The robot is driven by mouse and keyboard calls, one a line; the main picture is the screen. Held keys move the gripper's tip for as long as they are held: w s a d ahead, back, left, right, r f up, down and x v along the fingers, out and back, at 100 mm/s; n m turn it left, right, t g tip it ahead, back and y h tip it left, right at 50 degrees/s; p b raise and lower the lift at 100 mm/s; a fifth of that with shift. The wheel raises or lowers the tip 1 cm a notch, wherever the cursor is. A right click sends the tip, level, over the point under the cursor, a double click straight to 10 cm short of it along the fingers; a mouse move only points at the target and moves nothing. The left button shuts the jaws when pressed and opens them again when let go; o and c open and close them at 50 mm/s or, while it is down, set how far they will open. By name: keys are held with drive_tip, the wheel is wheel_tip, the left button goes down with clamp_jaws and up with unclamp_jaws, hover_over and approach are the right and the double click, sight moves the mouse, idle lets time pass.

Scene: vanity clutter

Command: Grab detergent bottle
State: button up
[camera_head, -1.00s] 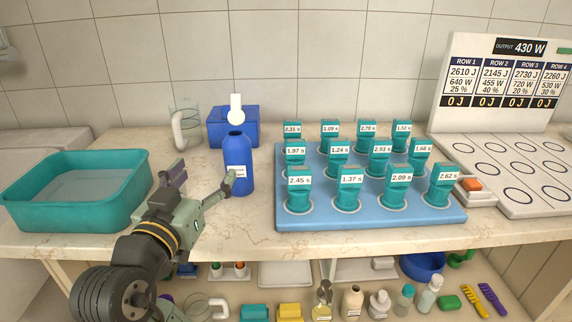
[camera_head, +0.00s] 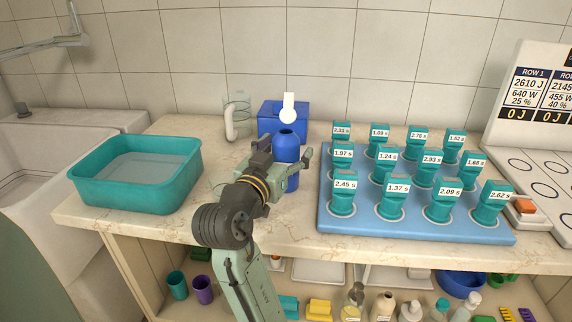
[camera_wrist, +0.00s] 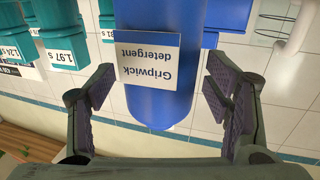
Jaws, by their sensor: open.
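The blue detergent bottle (camera_head: 287,147) stands upright on the counter, and my gripper partly covers it in the head view. In the wrist view the bottle (camera_wrist: 160,98) appears upside down, with a white label reading "Gripwick detergent". My gripper (camera_head: 284,160) is open in front of the bottle. In the wrist view its two fingers (camera_wrist: 160,105) are spread to the left and right of the bottle, with a visible gap on each side. The bottle is between or just beyond the fingertips; the exact depth is hard to tell.
A blue tray (camera_head: 420,230) with several teal labelled blocks stands close to the right. A blue box (camera_head: 268,119) and a clear pitcher (camera_head: 232,125) are behind the bottle. A teal basin (camera_head: 95,190) is at left. Counter between basin and gripper is clear.

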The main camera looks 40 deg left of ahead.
drive_tip(key=shift+w, duration=0.1)
drive_tip(key=shift+c, duration=0.2)
drive_tip(key=c, duration=1.5)
